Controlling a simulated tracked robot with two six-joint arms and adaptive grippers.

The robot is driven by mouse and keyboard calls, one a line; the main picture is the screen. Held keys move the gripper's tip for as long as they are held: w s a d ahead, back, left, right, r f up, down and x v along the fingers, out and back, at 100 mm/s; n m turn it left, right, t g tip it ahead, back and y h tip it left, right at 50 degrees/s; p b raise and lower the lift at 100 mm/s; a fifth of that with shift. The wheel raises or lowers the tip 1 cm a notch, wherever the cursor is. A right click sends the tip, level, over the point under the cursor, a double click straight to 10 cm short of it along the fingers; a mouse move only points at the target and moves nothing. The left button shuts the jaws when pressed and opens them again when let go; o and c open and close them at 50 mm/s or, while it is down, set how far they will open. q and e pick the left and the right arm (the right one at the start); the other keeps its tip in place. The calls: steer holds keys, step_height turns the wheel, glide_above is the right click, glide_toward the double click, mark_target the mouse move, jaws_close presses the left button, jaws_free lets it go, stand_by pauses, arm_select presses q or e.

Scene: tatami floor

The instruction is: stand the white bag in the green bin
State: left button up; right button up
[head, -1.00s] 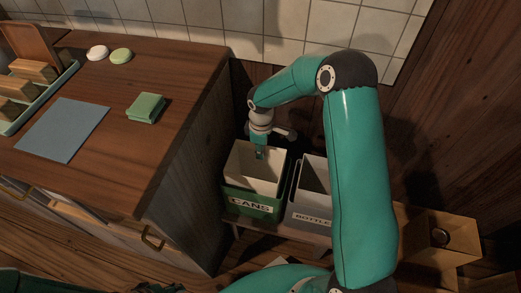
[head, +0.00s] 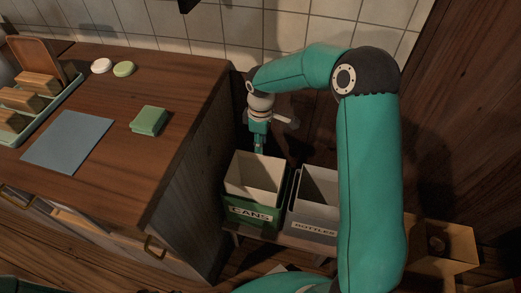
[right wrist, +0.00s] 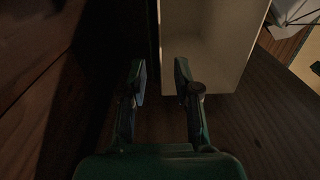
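The white bag (head: 256,174) stands upright and open-topped inside the green bin (head: 250,214), which is labelled CANS. Its pale walls rise above the bin's green rim. My right gripper (head: 259,149) hangs fingers-down just above the back edge of the bag. In the right wrist view its fingers (right wrist: 161,77) are apart with nothing between them, and the bag's pale wall (right wrist: 222,50) shows beside and beyond the right finger. My left gripper is out of view.
A grey bin (head: 313,226) labelled BOTTLES stands close at the right on the same low stand. The wooden counter (head: 185,100) borders the left, holding a green block (head: 148,120) and blue mat (head: 68,141). A cardboard box (head: 450,252) sits lower right, partly behind my arm.

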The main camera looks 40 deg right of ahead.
step_height(320, 180, up, 3)
steer(key=shift+f, duration=0.2)
stand_by(0.4)
